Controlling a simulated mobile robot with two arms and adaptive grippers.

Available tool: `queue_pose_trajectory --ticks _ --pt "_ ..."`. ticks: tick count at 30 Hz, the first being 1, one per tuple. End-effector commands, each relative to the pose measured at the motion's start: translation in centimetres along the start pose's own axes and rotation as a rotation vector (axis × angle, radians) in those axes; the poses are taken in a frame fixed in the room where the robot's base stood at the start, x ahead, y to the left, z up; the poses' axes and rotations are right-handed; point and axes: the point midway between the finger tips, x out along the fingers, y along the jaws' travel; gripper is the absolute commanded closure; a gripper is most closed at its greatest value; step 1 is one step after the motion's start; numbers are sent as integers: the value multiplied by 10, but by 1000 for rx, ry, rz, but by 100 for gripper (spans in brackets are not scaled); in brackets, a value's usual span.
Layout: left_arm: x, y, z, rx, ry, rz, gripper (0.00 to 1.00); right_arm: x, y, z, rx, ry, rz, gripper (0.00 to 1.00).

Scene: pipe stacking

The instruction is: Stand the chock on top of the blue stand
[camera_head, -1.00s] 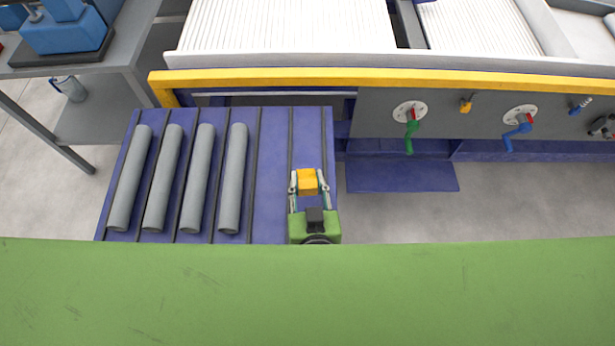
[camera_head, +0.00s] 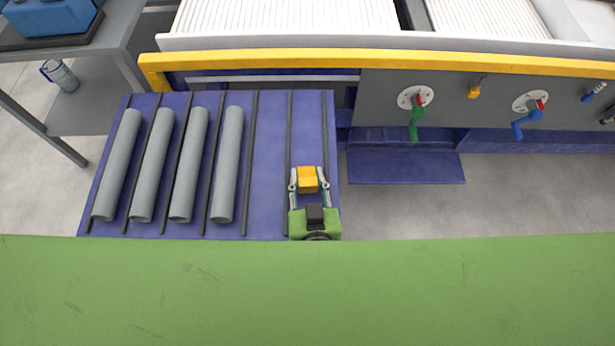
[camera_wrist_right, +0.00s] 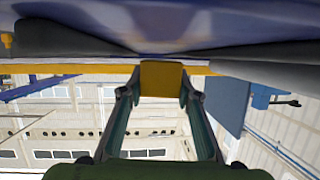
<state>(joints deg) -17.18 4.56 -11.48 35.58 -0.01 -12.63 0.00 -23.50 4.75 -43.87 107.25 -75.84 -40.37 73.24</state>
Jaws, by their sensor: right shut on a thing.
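The chock (camera_head: 307,182) is a small orange-yellow block. My right gripper (camera_head: 309,175) is shut on it, with one finger on each side. In the head view both are over the right part of the blue stand (camera_head: 268,165), between two dark strips. The right wrist view shows the chock (camera_wrist_right: 161,78) between the fingertips, close to the blue stand surface (camera_wrist_right: 165,18) at the top of the picture. I cannot tell whether the chock touches the stand. My left gripper is not in view.
Several grey pipes (camera_head: 228,165) lie side by side on the stand's left part. Behind it is a yellow beam (camera_head: 380,60); to the right, a grey panel with a green crank (camera_head: 416,124) and a blue crank (camera_head: 523,125). A grey table (camera_head: 85,118) stands left.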

Motion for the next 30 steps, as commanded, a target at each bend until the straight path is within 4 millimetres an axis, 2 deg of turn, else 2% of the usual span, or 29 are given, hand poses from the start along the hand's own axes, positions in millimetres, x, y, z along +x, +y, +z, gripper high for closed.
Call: queue_pose_trajectory --ticks 4,5,7,17,20,23,30 --pt "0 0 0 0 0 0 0 0 0 0 0 0 0 100" --pt "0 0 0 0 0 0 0 0 0 0 0 0 0 67" --pt "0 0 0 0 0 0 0 0 0 0 0 0 0 50" --pt "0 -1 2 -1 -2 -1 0 -1 0 1 0 -1 0 50" --pt "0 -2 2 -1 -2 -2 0 -6 0 2 0 -3 -1 50" --pt "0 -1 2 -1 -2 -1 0 -20 0 2 0 -4 -2 50" --pt "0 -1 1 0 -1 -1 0 -72 0 2 0 -5 -1 50"
